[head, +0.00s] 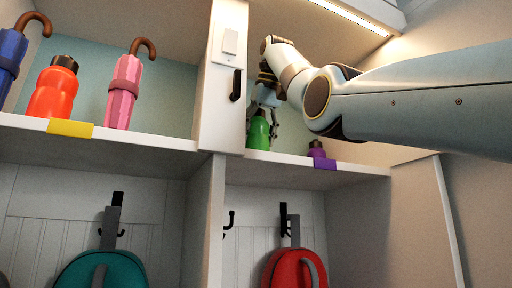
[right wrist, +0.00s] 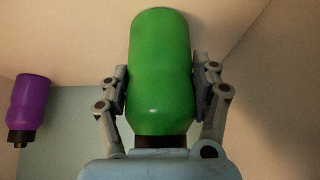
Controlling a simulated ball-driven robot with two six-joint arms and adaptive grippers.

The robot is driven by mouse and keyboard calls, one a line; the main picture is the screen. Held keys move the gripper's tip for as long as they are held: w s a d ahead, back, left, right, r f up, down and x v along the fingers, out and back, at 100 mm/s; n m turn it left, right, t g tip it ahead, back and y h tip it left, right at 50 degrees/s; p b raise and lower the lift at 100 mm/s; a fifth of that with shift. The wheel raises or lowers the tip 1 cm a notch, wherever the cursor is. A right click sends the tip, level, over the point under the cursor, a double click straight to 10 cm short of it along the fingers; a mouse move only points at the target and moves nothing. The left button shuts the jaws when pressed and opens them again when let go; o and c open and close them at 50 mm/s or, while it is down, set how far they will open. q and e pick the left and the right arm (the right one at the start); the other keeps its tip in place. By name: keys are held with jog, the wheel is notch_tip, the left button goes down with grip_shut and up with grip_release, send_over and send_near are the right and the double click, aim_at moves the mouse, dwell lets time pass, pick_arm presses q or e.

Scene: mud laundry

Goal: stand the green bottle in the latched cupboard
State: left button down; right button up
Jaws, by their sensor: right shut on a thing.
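The green bottle (head: 258,134) is upright inside the right upper compartment of the cupboard (head: 290,159), at shelf level. Whether its base touches the shelf is unclear. My right gripper (head: 263,108) comes down over it from above. In the right wrist view the fingers are shut on both sides of the green bottle (right wrist: 160,75), its dark cap toward my palm. A narrow white panel (head: 222,100) with a black handle (head: 236,85) and a white plate (head: 230,42) stands at the compartment's left; the compartment front is open. My left gripper is out of view.
A purple bottle (head: 317,149) stands to the right on the same shelf, behind a purple tag (head: 325,164). The left compartment holds an orange bottle (head: 53,92), a pink umbrella (head: 123,92) and a blue umbrella (head: 10,55). Teal (head: 103,272) and red (head: 293,268) bags hang below.

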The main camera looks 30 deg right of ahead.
aim_at(262, 120)
jog(key=shift+s, duration=0.2)
jog(key=shift+s+r, duration=0.15)
jog(key=shift+s, duration=0.1)
jog(key=o, duration=0.9)
jog(key=shift+f, duration=0.2)
jog(key=shift+c, duration=0.2)
jog(key=shift+o, duration=1)
jog(key=shift+w, duration=0.15)
jog(key=shift+o, duration=1.2)
jog(key=shift+r, duration=0.25)
jog(key=shift+s+r, duration=0.2)
jog(key=shift+r, duration=0.15)
jog(key=v, duration=0.6)
jog(key=shift+s+a, duration=0.1)
jog(key=shift+s+r, duration=0.15)
jog(key=shift+r, duration=0.05)
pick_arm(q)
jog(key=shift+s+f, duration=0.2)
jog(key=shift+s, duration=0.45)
